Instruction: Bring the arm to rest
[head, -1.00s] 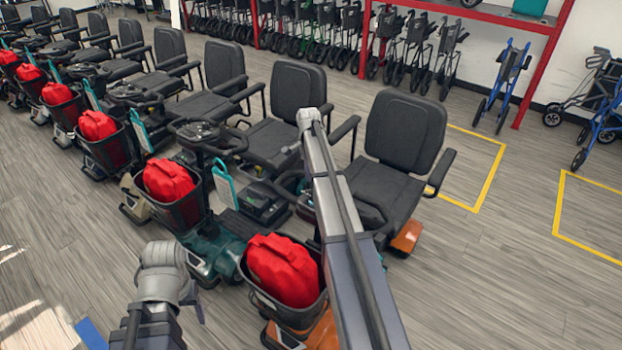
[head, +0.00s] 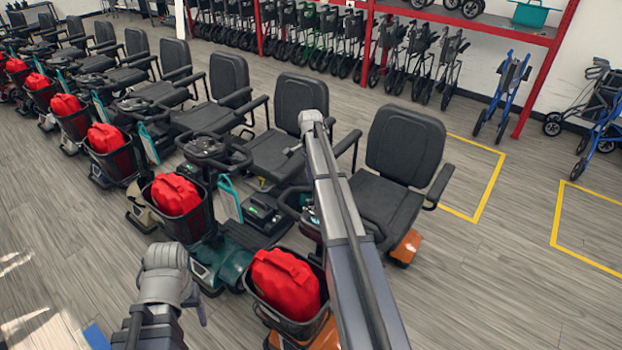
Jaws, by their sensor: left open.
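My left gripper (head: 197,306) is low in the left half of the head view, at the end of a grey wrist. It is small and partly hidden by the wrist, with only a short finger part showing. It holds nothing that I can see and appears left of the nearest scooter baskets. A long grey arm link of mine runs from the bottom edge up to a rounded joint in the middle of the view. My right gripper is not in view.
Mobility scooters with black seats (head: 406,145) stand in a row to the far left. Red bags (head: 284,283) sit in their front baskets. Walkers (head: 502,92) and a red rack (head: 545,75) stand behind. Yellow floor outlines (head: 488,185) mark clear floor at right.

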